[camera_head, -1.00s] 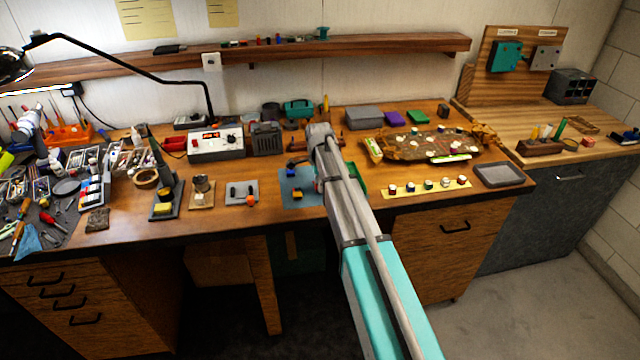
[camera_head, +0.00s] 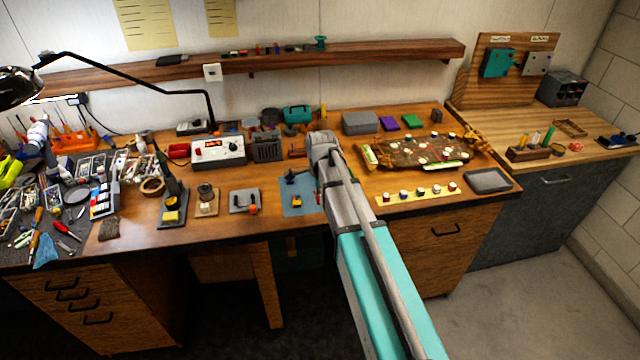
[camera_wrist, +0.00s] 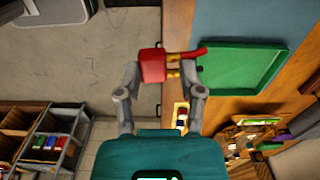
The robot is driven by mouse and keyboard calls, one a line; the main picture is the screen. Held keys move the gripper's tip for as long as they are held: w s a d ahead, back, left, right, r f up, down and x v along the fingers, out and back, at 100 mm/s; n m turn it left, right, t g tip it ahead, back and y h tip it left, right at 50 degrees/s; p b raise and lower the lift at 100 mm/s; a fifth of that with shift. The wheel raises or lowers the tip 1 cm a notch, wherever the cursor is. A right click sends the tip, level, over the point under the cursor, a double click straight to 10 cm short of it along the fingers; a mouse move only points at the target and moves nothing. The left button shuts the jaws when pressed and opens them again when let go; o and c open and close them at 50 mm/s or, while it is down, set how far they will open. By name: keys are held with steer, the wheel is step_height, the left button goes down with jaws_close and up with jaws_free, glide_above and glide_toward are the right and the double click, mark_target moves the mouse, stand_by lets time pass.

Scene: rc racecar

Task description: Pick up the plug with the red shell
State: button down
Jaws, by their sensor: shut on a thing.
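The plug with the red shell (camera_wrist: 153,66) is in the wrist view, between the two fingers of my gripper (camera_wrist: 165,72). My gripper is shut on it. Gold-coloured contacts stick out of its right side, and a red piece extends further right. The plug appears in front of the bench edge in that view; its height above the bench cannot be told. In the head view my arm covers the gripper and the plug.
A green tray (camera_wrist: 270,68) lies close right of the plug in the wrist view. A blue mat (camera_head: 290,207) with small parts lies left of my arm in the head view. A grey stand with an orange piece (camera_head: 244,201) is further left. Bare floor shows beyond the bench edge.

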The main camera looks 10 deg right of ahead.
steer(key=shift+s+a+r+p, duration=0.15)
steer(key=shift+s+r, duration=0.15)
steer(key=shift+s, duration=0.3)
steer(key=shift+s+r+p, duration=0.15)
steer(key=shift+s+r, duration=0.1)
steer(key=shift+s, duration=0.35)
steer(key=shift+f, duration=0.1)
steer(key=shift+f+b, duration=0.9)
steer(key=shift+b, duration=0.1)
